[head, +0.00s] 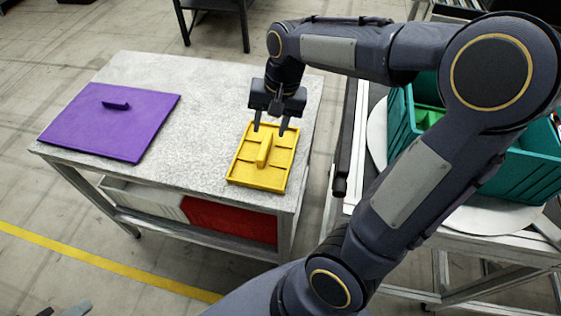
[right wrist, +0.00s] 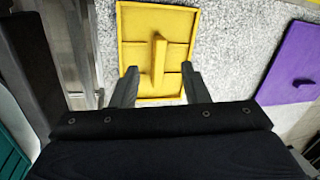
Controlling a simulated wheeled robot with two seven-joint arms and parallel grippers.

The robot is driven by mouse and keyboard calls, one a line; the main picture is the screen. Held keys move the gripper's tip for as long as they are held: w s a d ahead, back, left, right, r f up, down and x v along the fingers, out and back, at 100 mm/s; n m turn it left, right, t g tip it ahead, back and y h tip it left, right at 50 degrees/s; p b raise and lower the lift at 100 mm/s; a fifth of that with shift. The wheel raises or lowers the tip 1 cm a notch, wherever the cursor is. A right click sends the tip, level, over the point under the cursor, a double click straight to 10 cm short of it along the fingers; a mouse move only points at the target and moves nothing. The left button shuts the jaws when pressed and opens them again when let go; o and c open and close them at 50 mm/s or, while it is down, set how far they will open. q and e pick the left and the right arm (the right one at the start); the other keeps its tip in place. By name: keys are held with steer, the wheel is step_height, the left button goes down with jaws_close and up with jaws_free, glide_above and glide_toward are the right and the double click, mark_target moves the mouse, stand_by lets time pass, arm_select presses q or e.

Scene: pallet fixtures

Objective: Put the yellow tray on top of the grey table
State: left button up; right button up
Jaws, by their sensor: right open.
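The yellow tray (head: 253,174) lies flat on the grey table (head: 200,88), near its right edge. A raised yellow handle runs along the tray's middle. My right gripper (head: 270,130) is over the tray's far edge, with its fingers pointing down and apart. Nothing is between the fingers. In the right wrist view the tray (right wrist: 135,60) shows beyond the two fingertips (right wrist: 160,80), with its handle between their lines. I cannot tell if the fingers touch the tray. My left gripper is not in view.
White and red bins (head: 230,220) are under the table. A teal crate (head: 520,177) stands on a metal-framed stand at the right. The tabletop between the trays is clear.

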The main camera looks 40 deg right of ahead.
steer(key=s+a+n+t+y, duration=0.1)
steer(key=s+a+n+t, duration=0.3)
steer(key=s, duration=1.1)
steer(key=a+n, duration=0.2)
steer(key=shift+a+r+y, duration=0.25)
steer(key=shift+a+y, duration=0.15)
